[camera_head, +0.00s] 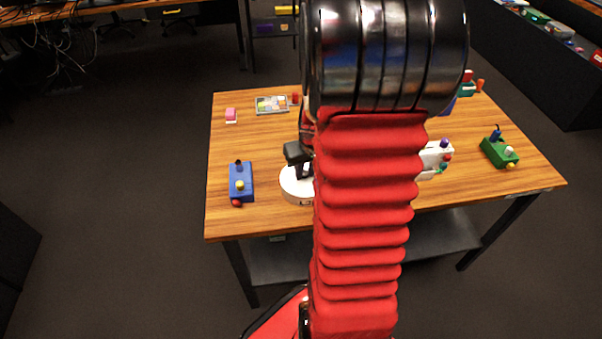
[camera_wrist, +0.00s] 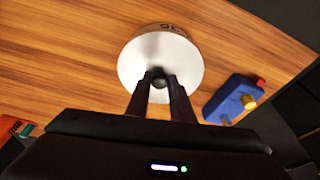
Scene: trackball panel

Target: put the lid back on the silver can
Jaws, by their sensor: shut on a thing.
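A round, pale silver piece (camera_wrist: 150,60) with a dark ball knob (camera_wrist: 159,83) lies under my gripper (camera_wrist: 160,77) in the wrist view. My gripper is shut on the knob, with one finger on each side of it. Dark lettering shows at the far edge of the round piece. In the head view, the low round silver can (camera_head: 296,191) stands on the table with lettering on its side. My gripper (camera_head: 299,168) is over it, and my arm hides its right part. I cannot tell whether the lid rests on the can or is slightly above it.
A blue box with yellow and red knobs (camera_head: 240,180) stands left of the can. A white panel (camera_head: 431,158) is partly behind my arm, and a green box (camera_head: 497,152) is at the right.

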